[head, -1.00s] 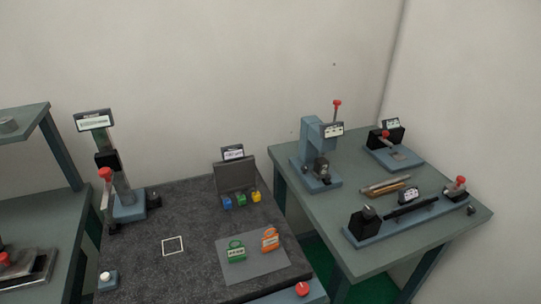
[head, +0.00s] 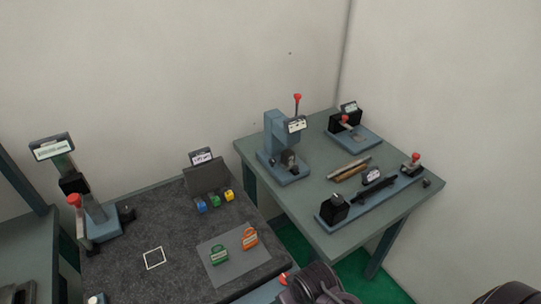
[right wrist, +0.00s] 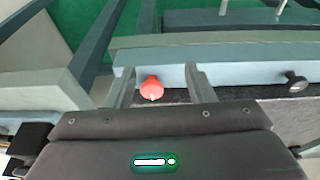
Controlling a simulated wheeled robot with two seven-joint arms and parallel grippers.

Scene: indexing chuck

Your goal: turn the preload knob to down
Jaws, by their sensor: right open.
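A red round knob (right wrist: 152,88) with a small white mark sits on a pale blue rail (right wrist: 245,76) in the right wrist view. My right gripper (right wrist: 160,70) is open, with one finger on each side of the red knob in the picture. I cannot tell whether it touches the knob. My left gripper is not in view.
A black knob (right wrist: 297,83) is on the same rail to the right. Green and orange padlock-shaped pieces (head: 234,246) lie on a grey mat. A second table (head: 300,205) with several fixtures stands to the right. Green floor (head: 368,280) shows below it.

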